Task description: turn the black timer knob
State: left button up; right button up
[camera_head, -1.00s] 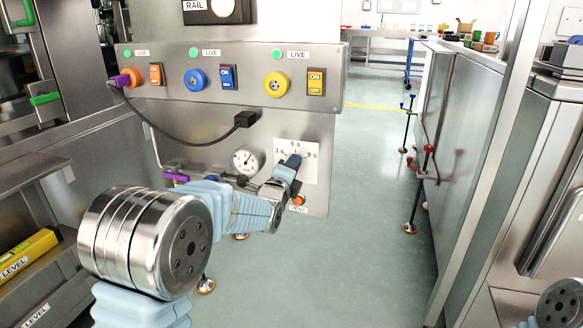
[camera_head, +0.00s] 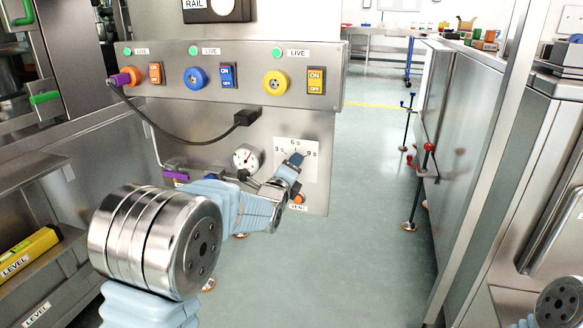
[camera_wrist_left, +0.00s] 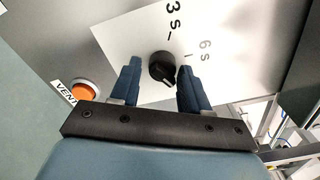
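The black timer knob (camera_wrist_left: 162,68) shows in the left wrist view on a white plate marked 3 s and 6 s. A small light mark is on its lower edge. In the head view the white dial plate (camera_head: 311,172) reads 3 s, 6 s and 9 s, and my gripper hides the knob. My left gripper (camera_wrist_left: 161,78) is open, with one blue finger on each side of the knob. The right finger looks very close to the knob; a gap shows on the left. I cannot tell whether either touches. My right gripper is out of view.
An orange VENT button (camera_wrist_left: 85,91) lies just beside the plate. A gauge (camera_head: 246,157) and a black plug (camera_head: 247,117) with a cable are left of the dial. A panel of switches (camera_head: 227,77) juts out above. Open floor (camera_head: 370,220) lies to the right.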

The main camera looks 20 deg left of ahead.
pick_arm(q)
jog(key=shift+o, duration=0.9)
jog(key=shift+r, duration=0.1)
jog(key=s+p, duration=0.2)
jog(key=s, duration=1.1)
jog(key=shift+s+a, duration=0.25)
jog(key=shift+s, duration=0.15)
